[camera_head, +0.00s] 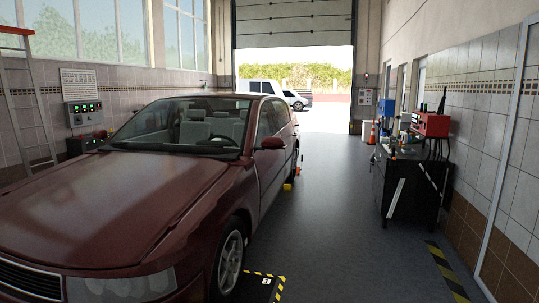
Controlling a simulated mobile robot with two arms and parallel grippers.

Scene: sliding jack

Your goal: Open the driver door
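A dark red car (120,205) fills the left half of the head view, with its front towards me. Its side with the doors (272,172) faces right and is seen at a steep angle. The door on this side looks closed, and its handle is too small to make out. A side mirror (271,143) sticks out near the windshield. The steering wheel (222,139) shows through the windshield, on the same side as this door. Neither of my grippers is in view.
A clear grey floor aisle (325,215) runs between the car and a black tool cart (408,182) on the right. A black and yellow striped plate (257,287) lies by the front wheel. A ladder (27,110) stands at left. The garage door (293,25) is raised.

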